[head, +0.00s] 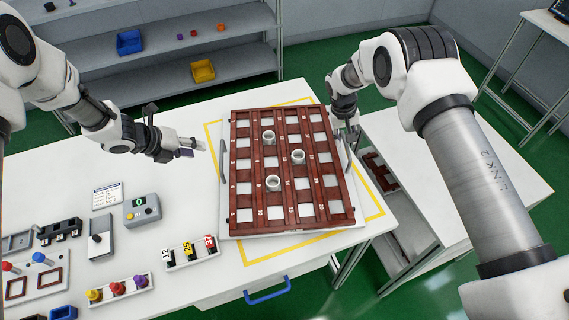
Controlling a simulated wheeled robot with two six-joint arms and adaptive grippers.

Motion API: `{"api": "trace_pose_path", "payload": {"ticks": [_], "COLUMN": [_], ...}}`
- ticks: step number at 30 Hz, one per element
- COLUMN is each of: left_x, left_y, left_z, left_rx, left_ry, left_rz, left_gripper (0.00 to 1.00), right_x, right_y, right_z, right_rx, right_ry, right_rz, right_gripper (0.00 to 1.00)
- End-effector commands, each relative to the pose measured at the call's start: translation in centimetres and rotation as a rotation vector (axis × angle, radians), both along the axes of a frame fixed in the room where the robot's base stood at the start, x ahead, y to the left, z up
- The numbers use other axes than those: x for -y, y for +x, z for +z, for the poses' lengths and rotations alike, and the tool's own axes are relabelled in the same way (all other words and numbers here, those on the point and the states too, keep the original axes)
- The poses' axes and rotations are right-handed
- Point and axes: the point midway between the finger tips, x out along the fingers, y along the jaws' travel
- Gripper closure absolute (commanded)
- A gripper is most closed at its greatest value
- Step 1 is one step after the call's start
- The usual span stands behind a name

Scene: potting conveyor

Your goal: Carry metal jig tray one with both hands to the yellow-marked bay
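The jig tray (228,237) is a pale plate under a reddish-brown grid, with three white ring-shaped pieces in it. It lies on the white table, mostly inside the yellow outline (291,248) and turned slightly relative to it. Grey handles stand at its left side (222,160) and right side (343,150). My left gripper (192,147) is left of the tray, apart from the left handle, its fingers seemingly spread and empty. My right gripper (347,122) is by the tray's upper right edge, near the right handle; its fingers are partly hidden, so contact is unclear.
A control box (142,211), a rack of numbered tags (191,256) and a holder of coloured knobs (118,289) occupy the table's left front. A lower white side table (420,165) stands right. Shelves with blue (129,42) and yellow (203,71) bins stand behind.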

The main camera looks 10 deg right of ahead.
Motion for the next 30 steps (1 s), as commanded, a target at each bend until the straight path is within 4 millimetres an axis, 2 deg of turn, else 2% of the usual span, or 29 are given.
{"api": "trace_pose_path", "payload": {"ticks": [1, 6, 9, 12, 30], "left_x": [0.0, 0.0, 0.0, 0.0, 0.0], "left_y": [0.0, 0.0, 0.0, 0.0, 0.0], "left_z": [0.0, 0.0, 0.0, 0.0, 0.0], "left_rx": [0.000, 0.000, 0.000, 0.000, -0.001], "left_ry": [0.000, 0.000, 0.000, 0.000, 0.000], "left_rz": [0.000, 0.000, 0.000, 0.000, 0.001], "left_gripper": [0.64, 0.64, 0.64, 0.64, 0.64], "right_x": [-0.3, -1.1, -1.5, -1.7, -1.7], "right_y": [0.1, 0.1, 0.0, 0.0, -0.1], "right_z": [1.4, 5.7, 7.5, 8.5, 8.8], "right_rx": [0.004, 0.005, 0.003, 0.003, 0.001], "right_ry": [-0.001, -0.001, -0.001, 0.000, 0.000], "right_rz": [0.002, 0.000, 0.000, 0.001, 0.000], "right_gripper": [0.64, 0.64, 0.64, 0.64, 0.64]}}
